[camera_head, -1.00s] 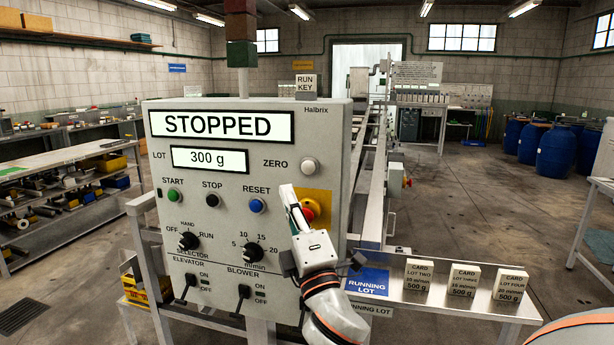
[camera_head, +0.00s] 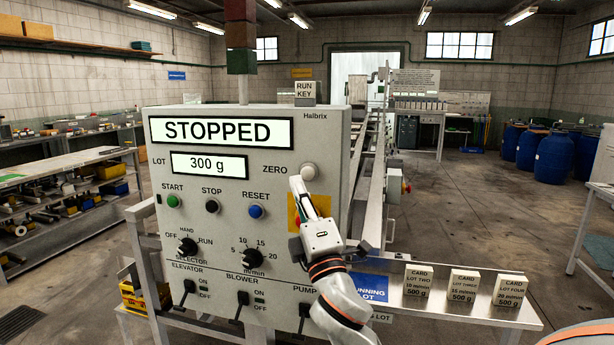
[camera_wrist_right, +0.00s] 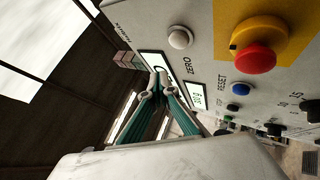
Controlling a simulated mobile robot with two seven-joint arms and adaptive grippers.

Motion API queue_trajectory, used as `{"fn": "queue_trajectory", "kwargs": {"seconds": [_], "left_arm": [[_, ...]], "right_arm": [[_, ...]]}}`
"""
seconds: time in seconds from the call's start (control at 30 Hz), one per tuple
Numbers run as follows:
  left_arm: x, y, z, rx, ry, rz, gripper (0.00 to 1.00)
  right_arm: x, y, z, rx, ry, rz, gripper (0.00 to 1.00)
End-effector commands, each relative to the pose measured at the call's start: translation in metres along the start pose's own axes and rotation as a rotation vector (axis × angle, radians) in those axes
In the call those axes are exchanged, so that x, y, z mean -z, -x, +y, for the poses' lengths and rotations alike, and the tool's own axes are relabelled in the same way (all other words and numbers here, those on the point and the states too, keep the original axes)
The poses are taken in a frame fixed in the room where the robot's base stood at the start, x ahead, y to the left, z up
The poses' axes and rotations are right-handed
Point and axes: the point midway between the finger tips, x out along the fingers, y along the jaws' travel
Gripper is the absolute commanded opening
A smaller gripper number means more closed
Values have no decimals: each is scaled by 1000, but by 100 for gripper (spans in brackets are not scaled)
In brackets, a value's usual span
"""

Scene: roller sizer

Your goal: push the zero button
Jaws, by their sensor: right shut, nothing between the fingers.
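The zero button (camera_head: 309,172) is a round white button beside the word ZERO, at the upper right of the grey control panel (camera_head: 330,125). It also shows in the right wrist view (camera_wrist_right: 180,38), apart from the fingertips there. My right gripper (camera_head: 296,182) is shut and empty, its tips just below and left of the button in the head view. In the right wrist view the closed fingertips (camera_wrist_right: 157,88) meet in front of the panel. Whether they touch the panel I cannot tell. My left gripper is not in view.
The red stop button on its yellow plate (camera_wrist_right: 262,30) sits below the zero button, partly behind my right gripper in the head view. The blue RESET button (camera_head: 256,212) is to the left. The display (camera_head: 222,130) reads STOPPED. Cards (camera_head: 417,282) stand on the shelf at right.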

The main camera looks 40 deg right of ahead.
Motion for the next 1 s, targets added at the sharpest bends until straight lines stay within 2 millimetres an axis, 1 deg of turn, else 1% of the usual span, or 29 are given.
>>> {"fn": "queue_trajectory", "kwargs": {"seconds": [0.13, 0.2, 0.4, 1.0], "left_arm": [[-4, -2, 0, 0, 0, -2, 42], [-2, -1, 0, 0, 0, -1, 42], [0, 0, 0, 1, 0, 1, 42], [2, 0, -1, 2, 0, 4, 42]], "right_arm": [[-10, -13, -10, -1, 3, -1, 0], [-14, -19, -14, 1, 2, -1, 0], [-21, -29, -20, 0, 1, 0, 0], [-23, -31, -22, 0, 0, 0, 0]]}}
